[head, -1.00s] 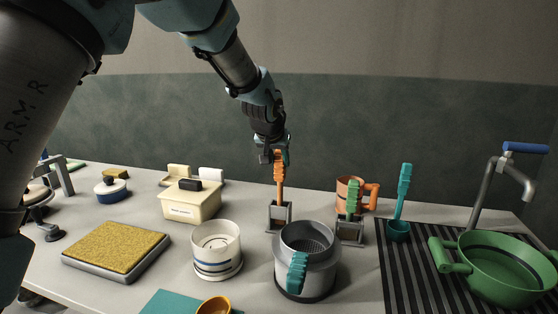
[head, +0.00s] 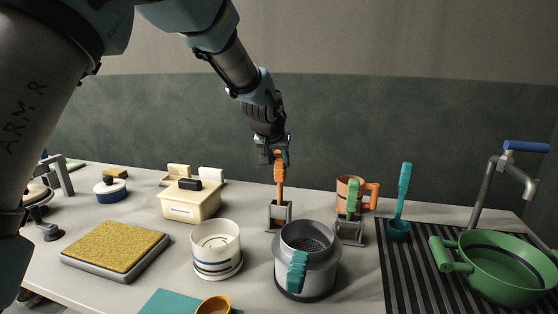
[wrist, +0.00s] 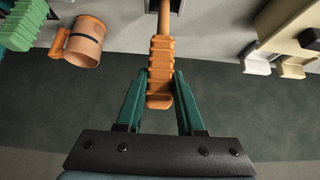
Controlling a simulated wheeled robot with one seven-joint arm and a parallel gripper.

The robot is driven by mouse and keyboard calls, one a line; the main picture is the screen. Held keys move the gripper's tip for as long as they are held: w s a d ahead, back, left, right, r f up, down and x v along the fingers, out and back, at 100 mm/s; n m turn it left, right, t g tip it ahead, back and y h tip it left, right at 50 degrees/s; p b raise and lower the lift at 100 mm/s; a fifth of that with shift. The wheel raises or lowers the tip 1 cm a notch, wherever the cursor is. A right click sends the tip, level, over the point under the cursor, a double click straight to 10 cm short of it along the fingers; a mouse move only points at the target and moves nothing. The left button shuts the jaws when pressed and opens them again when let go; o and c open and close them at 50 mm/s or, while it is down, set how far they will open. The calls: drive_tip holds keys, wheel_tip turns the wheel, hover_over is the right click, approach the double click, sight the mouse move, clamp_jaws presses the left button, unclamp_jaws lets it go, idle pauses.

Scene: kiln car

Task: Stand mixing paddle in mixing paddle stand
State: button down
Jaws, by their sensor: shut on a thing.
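The mixing paddle (head: 280,176) has an orange ridged handle and a thin orange shaft. It is upright, and its shaft runs down to a small grey stand (head: 279,216) behind the grey pot. I cannot tell whether its lower end rests in the stand. My gripper (head: 279,153) is above the stand, shut on the upper handle. In the wrist view the ridged handle (wrist: 161,68) lies between the two green fingers of my gripper (wrist: 160,85), and part of the stand shows at the top edge.
A second grey stand (head: 350,230) with a green-handled tool stands to the right, before an orange mug (head: 350,189). A grey pot (head: 305,268) is in front. A cream box (head: 190,203) is left.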

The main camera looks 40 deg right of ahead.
drive_tip(key=shift+f+b, duration=0.3)
drive_tip(key=shift+f, duration=0.1)
idle(0.5)
drive_tip(key=shift+c, duration=2.2)
unclamp_jaws()
drive_tip(key=p+v, duration=0.1)
drive_tip(key=v, duration=0.7)
drive_tip(key=shift+a, duration=0.1)
drive_tip(key=b+v, duration=0.2)
drive_tip(key=v, duration=0.8)
drive_tip(key=shift+a+r, duration=0.2)
drive_tip(key=shift+r, duration=0.15)
drive_tip(key=shift+s, duration=0.1)
